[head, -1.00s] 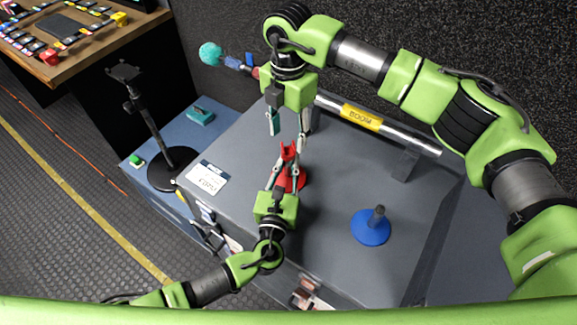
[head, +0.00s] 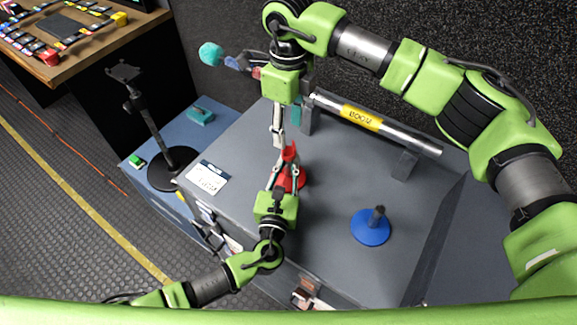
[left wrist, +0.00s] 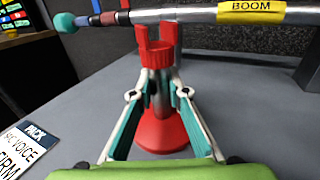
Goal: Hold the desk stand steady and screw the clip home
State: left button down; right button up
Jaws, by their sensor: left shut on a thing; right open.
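The red desk stand (head: 297,182) stands upright on the grey case top; its round base also shows in the left wrist view (left wrist: 162,136). A red two-pronged clip (left wrist: 156,58) sits on top of its post; it shows in the head view too (head: 289,153). I cannot tell how tightly it is seated. My left gripper (head: 286,166) is shut on the desk stand's post just below the clip, its pads on both sides in the left wrist view (left wrist: 158,92). My right gripper (head: 285,132) is open, pointing down just above and behind the clip, seemingly apart from it.
A boom pole (head: 405,137) with a yellow label lies in cradles along the back of the case, its teal-ended part (head: 211,54) sticking out left. A blue stand (head: 371,227) stands right. A white card (head: 206,178) lies left. A black stand (head: 172,170) is beyond it.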

aim_at(289, 151)
jog(key=n, duration=0.3)
jog(key=shift+r+n, duration=0.2)
jog(key=shift+n, duration=0.1)
jog(key=shift+f, duration=0.15)
jog(key=shift+f, duration=3.9)
jog(key=c, duration=1.2)
jog(key=shift+c, duration=0.2)
